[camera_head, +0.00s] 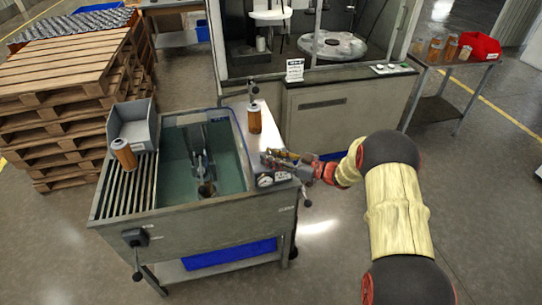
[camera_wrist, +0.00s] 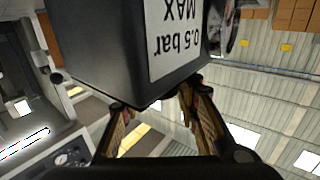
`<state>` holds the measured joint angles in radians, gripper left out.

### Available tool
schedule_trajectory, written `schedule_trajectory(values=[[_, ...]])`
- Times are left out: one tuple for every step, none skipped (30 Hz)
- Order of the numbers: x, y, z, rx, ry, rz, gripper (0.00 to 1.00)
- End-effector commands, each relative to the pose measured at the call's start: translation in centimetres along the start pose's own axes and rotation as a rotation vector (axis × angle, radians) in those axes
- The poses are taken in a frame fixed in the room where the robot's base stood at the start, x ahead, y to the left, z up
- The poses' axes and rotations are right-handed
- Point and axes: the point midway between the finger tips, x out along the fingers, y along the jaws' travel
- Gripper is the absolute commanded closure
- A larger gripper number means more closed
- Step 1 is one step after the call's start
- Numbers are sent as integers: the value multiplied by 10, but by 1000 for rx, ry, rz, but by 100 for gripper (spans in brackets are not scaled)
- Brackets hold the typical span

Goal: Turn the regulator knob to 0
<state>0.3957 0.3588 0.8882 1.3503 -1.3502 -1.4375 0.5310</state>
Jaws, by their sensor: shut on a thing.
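The regulator is a dark box with a white-faced gauge (camera_head: 265,181) on the right front corner of the wash basin. My gripper (camera_head: 275,157) reaches in from the right, just above it, with its fingers shut on the regulator knob. In the wrist view the grey regulator housing (camera_wrist: 105,40) fills the upper left, with an upside-down white label (camera_wrist: 178,38) reading "0.5 bar MAX". The fingers (camera_wrist: 153,98) stand either side of the housing's lower edge. The knob itself and its pointer are hidden, so its setting cannot be read.
A cabinet (camera_head: 345,115) stands behind. The floor at right front is clear.

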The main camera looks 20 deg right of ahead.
Motion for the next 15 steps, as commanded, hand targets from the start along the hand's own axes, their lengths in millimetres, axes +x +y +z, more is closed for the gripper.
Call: schedule_trajectory(values=[[0, 2, -1, -2, 1, -17, 94], [0, 1, -1, -1, 1, -27, 94], [0, 1, -1, -2, 1, -39, 94], [0, 2, -1, -3, 1, -46, 94], [0, 2, -2, -4, 1, -52, 94], [0, 1, -1, -3, 1, -60, 94], [0, 1, -1, -3, 1, -65, 94], [0, 1, -1, -3, 1, -69, 94], [0, 1, -1, -3, 2, -73, 94], [0, 1, -1, -2, 2, -75, 94], [0, 1, -2, -2, 2, -77, 94], [1, 1, -2, -3, 2, -78, 94], [1, 1, -2, -3, 3, -79, 94], [1, 1, -2, -3, 3, -79, 94], [1, 1, -2, -3, 3, -79, 94]])
